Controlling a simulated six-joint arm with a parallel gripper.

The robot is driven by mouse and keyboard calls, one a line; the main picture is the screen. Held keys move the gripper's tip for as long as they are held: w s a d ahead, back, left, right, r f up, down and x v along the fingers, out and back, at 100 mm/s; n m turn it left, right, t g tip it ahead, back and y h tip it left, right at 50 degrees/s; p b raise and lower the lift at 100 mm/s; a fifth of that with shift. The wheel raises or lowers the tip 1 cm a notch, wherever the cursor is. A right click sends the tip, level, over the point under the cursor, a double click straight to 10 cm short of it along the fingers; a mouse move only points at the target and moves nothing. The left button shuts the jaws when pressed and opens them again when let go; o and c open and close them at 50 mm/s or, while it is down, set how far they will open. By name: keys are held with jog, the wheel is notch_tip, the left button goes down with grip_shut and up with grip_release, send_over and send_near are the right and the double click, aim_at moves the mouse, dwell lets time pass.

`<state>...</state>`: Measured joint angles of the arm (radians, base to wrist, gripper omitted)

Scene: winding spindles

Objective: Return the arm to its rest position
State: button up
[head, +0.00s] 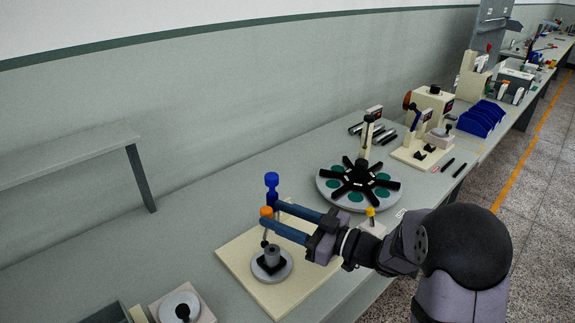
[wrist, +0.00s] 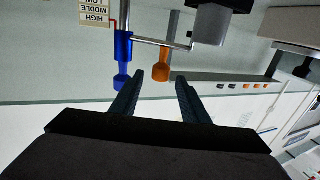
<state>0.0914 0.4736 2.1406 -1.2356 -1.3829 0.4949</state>
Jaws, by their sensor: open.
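My gripper (head: 271,213) reaches left over a cream board, with its two long dark-blue fingers spread apart. In the wrist view, my gripper (wrist: 160,80) shows nothing clasped between its fingers. An orange knob (head: 266,211) is by the fingertips; in the wrist view the orange knob (wrist: 161,66) appears in line with the gap, but I cannot tell how far off it is. A blue handle (head: 272,181) stands upright just behind, and the blue handle (wrist: 123,60) appears beside the left finger in the wrist view.
The cream board (head: 238,258) bears a round grey base with a grey cylinder (head: 273,254). A turntable with black arms (head: 359,184) stands further right, with a cream machine (head: 432,106) beyond. Bench tools sit at front left. The bench between board and wall is clear.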

jog(key=w+d+r+m+t+h, duration=0.3)
jog(key=w+d+r+t+h, duration=0.15)
jog(key=d, duration=0.35)
jog(key=s+d+f+m+g+h+p, duration=0.1)
jog(key=d+f+m+h+p, duration=0.15)
jog(key=d+h, duration=0.25)
jog(key=s+d+f+m+h+p, duration=0.1)
jog(key=d+f+m+h, duration=0.25)
jog(key=d+h, duration=0.2)
jog(key=s+f+m+g+p, duration=0.1)
jog(key=s+g, duration=0.5)
jog(key=s, duration=0.7)
jog(key=s+f+m+g+h+p, duration=0.1)
jog(key=s+f+g+p, duration=0.3)
jog(key=s, duration=0.9)
jog(key=shift+s+d+f+m+g, duration=0.35)
jog(key=shift+f+m+g, duration=0.25)
jog(key=shift+m+g, duration=0.25)
